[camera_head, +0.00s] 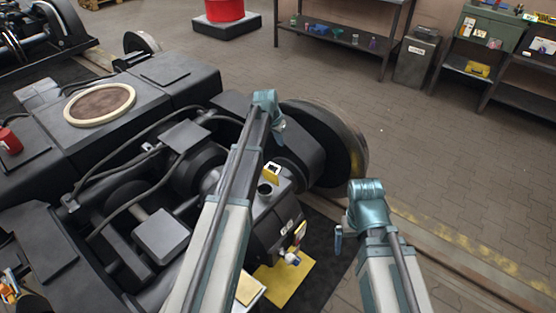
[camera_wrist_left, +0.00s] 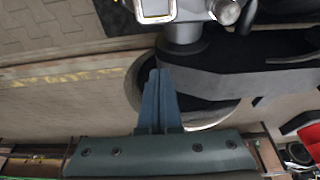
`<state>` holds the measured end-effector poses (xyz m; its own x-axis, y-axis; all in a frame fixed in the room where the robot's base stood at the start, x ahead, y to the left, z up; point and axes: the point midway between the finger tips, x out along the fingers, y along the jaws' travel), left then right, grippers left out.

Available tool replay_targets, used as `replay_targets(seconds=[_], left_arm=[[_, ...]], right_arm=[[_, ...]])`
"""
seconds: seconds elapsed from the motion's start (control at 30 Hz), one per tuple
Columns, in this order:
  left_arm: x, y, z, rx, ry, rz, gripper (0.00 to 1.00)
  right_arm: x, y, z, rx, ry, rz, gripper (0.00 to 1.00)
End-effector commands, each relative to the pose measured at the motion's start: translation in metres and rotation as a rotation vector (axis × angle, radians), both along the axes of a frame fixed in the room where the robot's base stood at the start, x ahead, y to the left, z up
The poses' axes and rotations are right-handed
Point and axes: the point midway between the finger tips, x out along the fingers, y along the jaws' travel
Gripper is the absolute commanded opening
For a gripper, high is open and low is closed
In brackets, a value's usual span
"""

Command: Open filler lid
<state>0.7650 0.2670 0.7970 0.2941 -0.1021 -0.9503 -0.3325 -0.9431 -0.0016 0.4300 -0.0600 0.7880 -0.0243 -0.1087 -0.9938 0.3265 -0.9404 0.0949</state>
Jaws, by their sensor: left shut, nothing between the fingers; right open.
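The yellow filler lid (camera_head: 271,173) stands raised beside a dark round filler opening (camera_head: 265,189) on the grey gearbox housing (camera_head: 273,224) at the centre of the head view. My left gripper (camera_head: 279,124) is above and beyond the lid, apart from it. In the left wrist view its blue fingers (camera_wrist_left: 160,72) are shut with nothing between them. A pale square frame at the top edge of that view may be part of the lid. My right gripper (camera_head: 339,238) is open and empty, right of the housing. Its fingers are small in view.
A large dark wheel (camera_head: 327,142) stands close to my left gripper. The black bogie frame (camera_head: 170,80) with hoses fills the left. A yellow sheet (camera_head: 286,284) lies below the housing. The floor at right is clear up to the shelves (camera_head: 345,42).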

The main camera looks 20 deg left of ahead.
Motion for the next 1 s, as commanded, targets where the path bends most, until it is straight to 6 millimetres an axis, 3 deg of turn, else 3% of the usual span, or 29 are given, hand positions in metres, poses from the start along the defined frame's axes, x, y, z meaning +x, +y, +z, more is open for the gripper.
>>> replay_targets(seconds=[0.37, 1.0], left_arm=[[0.005, -0.002, -0.019, -0.001, 0.001, 0.003, 0.00], [0.026, -0.009, -0.102, -0.001, 0.002, 0.004, 0.00]], right_arm=[[0.000, 0.000, -0.019, 0.000, 0.000, 0.000, 1.00], [0.000, 0.000, -0.102, 0.000, 0.000, 0.000, 1.00]])
